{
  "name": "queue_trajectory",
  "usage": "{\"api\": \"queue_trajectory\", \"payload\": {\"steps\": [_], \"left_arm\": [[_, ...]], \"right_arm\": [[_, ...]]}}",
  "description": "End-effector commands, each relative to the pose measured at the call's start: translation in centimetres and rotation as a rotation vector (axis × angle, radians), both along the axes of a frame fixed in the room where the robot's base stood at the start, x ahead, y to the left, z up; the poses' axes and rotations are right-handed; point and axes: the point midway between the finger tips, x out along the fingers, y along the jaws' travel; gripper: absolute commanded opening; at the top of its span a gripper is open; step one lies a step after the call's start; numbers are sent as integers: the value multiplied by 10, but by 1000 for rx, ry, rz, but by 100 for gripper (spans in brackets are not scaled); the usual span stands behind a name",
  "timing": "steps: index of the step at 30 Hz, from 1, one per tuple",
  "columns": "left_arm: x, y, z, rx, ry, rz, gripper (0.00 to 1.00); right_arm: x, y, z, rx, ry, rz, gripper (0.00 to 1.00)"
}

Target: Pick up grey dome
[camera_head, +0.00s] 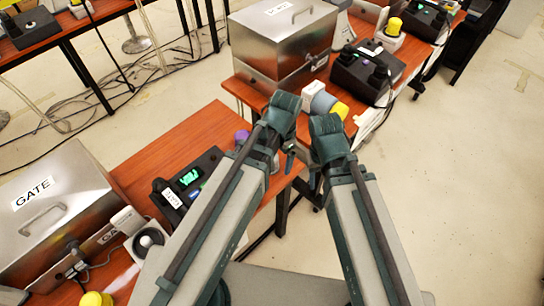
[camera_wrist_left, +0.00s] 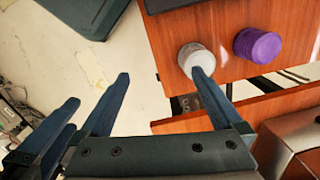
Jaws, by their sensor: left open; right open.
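A pale grey dome (camera_wrist_left: 192,57) stands on the wooden table near its edge in the left wrist view, beside a purple dome (camera_wrist_left: 258,44). In the head view the grey dome is mostly hidden by my left arm, and the purple dome (camera_head: 242,136) shows just left of that arm. My left gripper (camera_wrist_left: 161,74) is open and empty. One of its fingertips overlaps the grey dome in the wrist view; I cannot tell whether they touch. My right gripper (camera_head: 319,170) is open and empty beside the left one, over the floor past the table's end.
The floor at right is clear.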

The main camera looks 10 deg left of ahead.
Motion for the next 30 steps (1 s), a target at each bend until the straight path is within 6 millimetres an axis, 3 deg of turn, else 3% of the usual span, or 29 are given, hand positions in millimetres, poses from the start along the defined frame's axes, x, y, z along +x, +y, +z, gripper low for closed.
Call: {"api": "queue_trajectory", "payload": {"steps": [1,3,9,20,30], "left_arm": [[19,4,2,-10,0,-78,100],[35,11,4,-22,-1,-199,100],[66,26,6,-42,-11,-452,100],[73,31,3,-47,-14,-544,100],[74,31,-34,-47,-15,-542,100]], "right_arm": [[0,0,3,0,0,0,50],[0,0,4,0,0,0,50],[0,0,6,0,0,0,50],[0,0,4,0,0,0,50],[0,0,-34,0,0,0,50]]}}
